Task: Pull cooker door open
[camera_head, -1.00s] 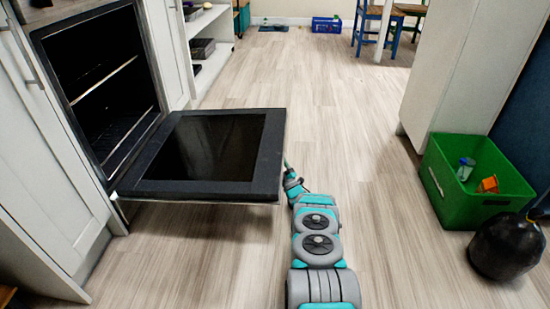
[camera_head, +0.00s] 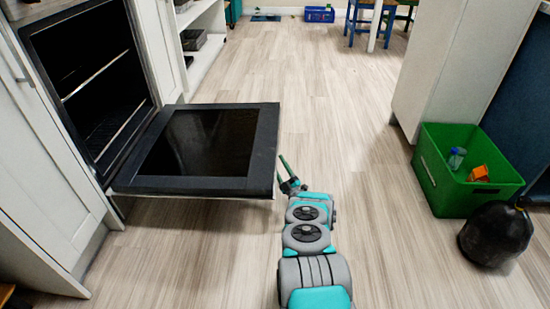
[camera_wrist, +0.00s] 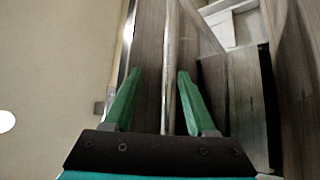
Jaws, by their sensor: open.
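The cooker door (camera_head: 262,140) is hinged down and lies about level, its dark glass panel facing up. The cooker's (camera_head: 150,62) black cavity is open to view, with wire racks inside. My gripper (camera_head: 281,168) is just beyond the door's outer edge, to its right. In the wrist view, the green fingers of my gripper (camera_wrist: 156,84) are spread apart. A thin pale metal bar (camera_wrist: 168,60) runs between them in that view; I cannot tell whether it touches a finger. The door's handle is not clearly visible in the head view.
White cabinets (camera_head: 45,150) flank the cooker on the left. A green crate (camera_head: 440,185) holding small items and a black round object (camera_head: 496,235) stand at the right, near a pale cabinet (camera_head: 455,60). The wooden floor between is clear. Blue-legged chairs stand at the back.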

